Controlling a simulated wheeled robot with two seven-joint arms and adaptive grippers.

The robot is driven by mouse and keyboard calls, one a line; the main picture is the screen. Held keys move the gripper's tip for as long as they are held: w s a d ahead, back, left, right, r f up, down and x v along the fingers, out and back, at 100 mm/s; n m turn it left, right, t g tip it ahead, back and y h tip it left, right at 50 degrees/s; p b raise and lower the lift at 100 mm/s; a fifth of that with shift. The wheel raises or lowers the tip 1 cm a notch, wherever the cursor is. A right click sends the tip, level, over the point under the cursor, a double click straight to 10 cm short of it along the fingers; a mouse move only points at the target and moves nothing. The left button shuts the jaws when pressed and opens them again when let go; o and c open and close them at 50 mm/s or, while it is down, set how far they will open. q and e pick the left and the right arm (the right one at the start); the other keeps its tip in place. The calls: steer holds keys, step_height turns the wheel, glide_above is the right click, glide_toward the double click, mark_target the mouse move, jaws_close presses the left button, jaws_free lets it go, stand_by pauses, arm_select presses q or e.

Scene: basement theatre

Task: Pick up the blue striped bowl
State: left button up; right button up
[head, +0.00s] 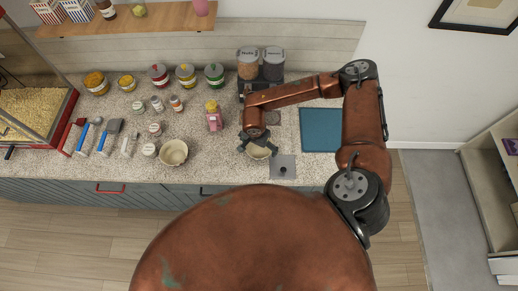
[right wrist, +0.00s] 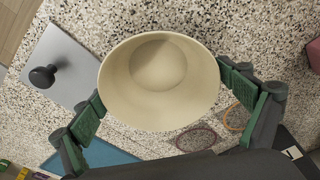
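My right gripper (head: 258,143) is low over the counter, at the end of the arm that comes in from the right. A cream bowl (head: 259,153) sits between its fingers. In the right wrist view the bowl (right wrist: 160,85) faces the camera with its plain inside showing, and the green finger pads (right wrist: 162,90) press against opposite sides of it. No blue stripes show on it; its outer wall is mostly hidden. I cannot tell whether it is clear of the counter. A second cream bowl (head: 173,152) stands to the left on the counter. My left gripper is not in view.
A grey plate with a black knob (head: 282,167) lies right beside the held bowl. A blue mat (head: 320,130) lies farther right. A pink bottle (head: 213,116) and dispensers (head: 260,64) stand close by. Jars, brushes and a popcorn machine (head: 35,105) fill the left.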

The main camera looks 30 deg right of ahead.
steer(key=c, duration=0.9)
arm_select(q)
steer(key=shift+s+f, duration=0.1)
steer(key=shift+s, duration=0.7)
arm_select(e)
steer(key=shift+o, duration=0.2)
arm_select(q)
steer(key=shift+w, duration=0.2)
arm_select(e)
steer(key=shift+r, duration=0.1)
